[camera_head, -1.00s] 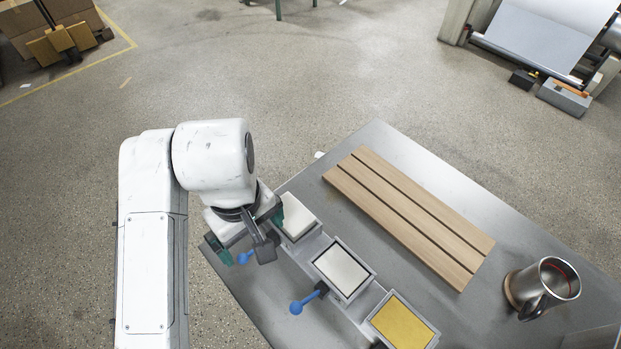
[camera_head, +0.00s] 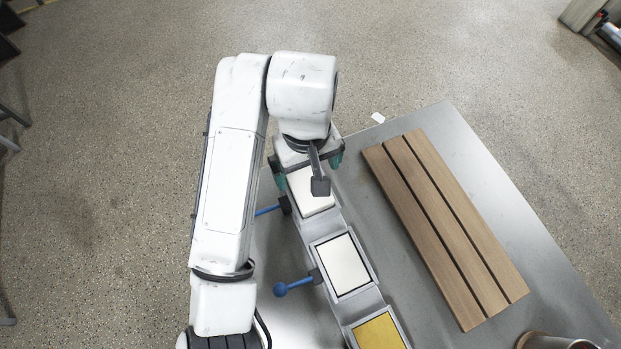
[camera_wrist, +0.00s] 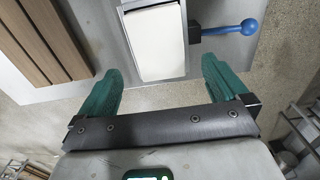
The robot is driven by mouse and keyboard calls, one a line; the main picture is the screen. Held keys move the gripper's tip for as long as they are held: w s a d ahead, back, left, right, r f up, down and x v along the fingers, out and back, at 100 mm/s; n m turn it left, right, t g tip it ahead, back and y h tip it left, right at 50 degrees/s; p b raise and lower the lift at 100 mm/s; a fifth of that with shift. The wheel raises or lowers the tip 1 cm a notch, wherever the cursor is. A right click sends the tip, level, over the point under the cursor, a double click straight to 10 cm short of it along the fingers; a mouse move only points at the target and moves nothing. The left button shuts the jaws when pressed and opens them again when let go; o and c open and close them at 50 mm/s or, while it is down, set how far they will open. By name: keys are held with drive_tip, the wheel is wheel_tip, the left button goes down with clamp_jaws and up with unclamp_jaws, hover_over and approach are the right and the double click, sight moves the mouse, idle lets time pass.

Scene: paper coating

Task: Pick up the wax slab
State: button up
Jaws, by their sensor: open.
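A row of metal holders (camera_head: 329,228) on the steel table carries two white slabs and a yellow slab. The far white slab (camera_head: 307,196) is partly hidden by my wrist, the middle white slab (camera_head: 342,265) is dark-framed, and the yellow slab (camera_head: 379,334) is at the bottom edge. I cannot tell by look which is wax. My gripper (camera_head: 306,165) is at the far end of the row, by the far slab. In the wrist view a white slab (camera_wrist: 156,45) lies ahead of my open, empty green fingers (camera_wrist: 161,68), between their lines, not gripped.
Blue-knobbed levers (camera_head: 280,289) stick out left of the holders. A slatted wooden board (camera_head: 445,230) lies to the right on the table (camera_head: 545,270). A metal mug (camera_head: 555,341) shows at the bottom right. Bare table lies between the holders and board.

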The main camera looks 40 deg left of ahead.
sight(309, 186)
drive_tip(key=shift+s+d+f+b, duration=0.1)
drive_tip(key=shift+d+f+b, duration=0.1)
drive_tip(key=shift+f, duration=1.1)
drive_tip(key=shift+s+d+f+b, duration=0.1)
drive_tip(key=shift+f+b, duration=0.1)
drive_tip(key=shift+f, duration=1.1)
drive_tip(key=shift+w, duration=0.1)
drive_tip(key=shift+c, duration=0.5)
drive_tip(key=c, duration=1.3)
drive_tip(key=shift+c, duration=0.7)
drive_tip(key=shift+r, duration=0.2)
